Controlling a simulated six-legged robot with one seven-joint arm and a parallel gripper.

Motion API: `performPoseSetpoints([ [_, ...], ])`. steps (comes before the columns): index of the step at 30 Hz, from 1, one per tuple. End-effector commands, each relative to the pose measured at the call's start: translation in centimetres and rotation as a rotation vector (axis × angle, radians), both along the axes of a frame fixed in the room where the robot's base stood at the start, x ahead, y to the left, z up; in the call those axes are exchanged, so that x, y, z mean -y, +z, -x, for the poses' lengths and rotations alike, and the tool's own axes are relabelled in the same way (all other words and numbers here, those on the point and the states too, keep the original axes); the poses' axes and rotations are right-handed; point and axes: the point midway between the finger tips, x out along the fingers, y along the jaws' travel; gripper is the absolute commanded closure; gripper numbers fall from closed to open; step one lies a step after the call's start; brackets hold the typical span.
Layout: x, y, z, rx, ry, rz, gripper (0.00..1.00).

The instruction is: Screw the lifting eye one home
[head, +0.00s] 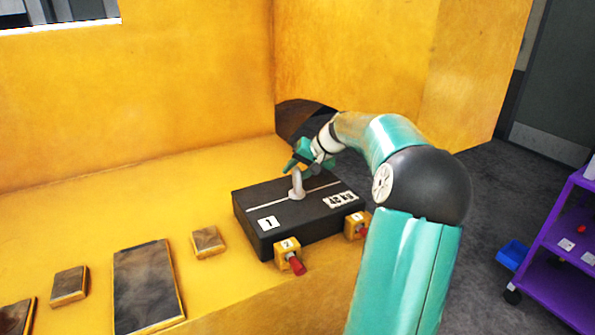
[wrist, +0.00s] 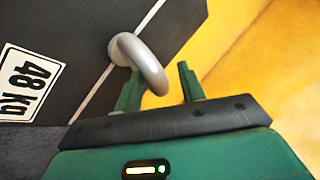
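The lifting eye, a grey metal ring on a round collar (head: 297,184), stands upright on top of the black counterweight casting (head: 310,210). In the wrist view the eye (wrist: 140,62) rises from the white line on the black casting (wrist: 75,35). My green gripper (head: 298,162) is just above and behind the eye in the head view. In the wrist view my gripper (wrist: 158,72) is open, its fingers either side of the ring's near part. A gap shows between the ring and the right finger. Contact at the left finger is unclear. The eye's base is partly hidden.
Several brown-topped yellow pads (head: 148,285) lie left on the yellow bed. A purple shelf cart (head: 560,265) stands on the floor at right.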

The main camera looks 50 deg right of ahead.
Motion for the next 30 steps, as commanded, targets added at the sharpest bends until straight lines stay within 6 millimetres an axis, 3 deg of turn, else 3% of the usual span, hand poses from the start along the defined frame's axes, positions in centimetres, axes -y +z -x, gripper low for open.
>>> performPoseSetpoints([
  [4,-0.01,0.03,0.01,0.0,0.0,0.0,0.62],
  [10,-0.01,0.06,0.02,0.0,0.0,0.0,1.0],
  [20,-0.1,0.14,0.0,0.0,-0.024,0.001,1.0],
  [30,-0.28,0.23,-0.08,0.001,-0.203,0.003,1.0],
])
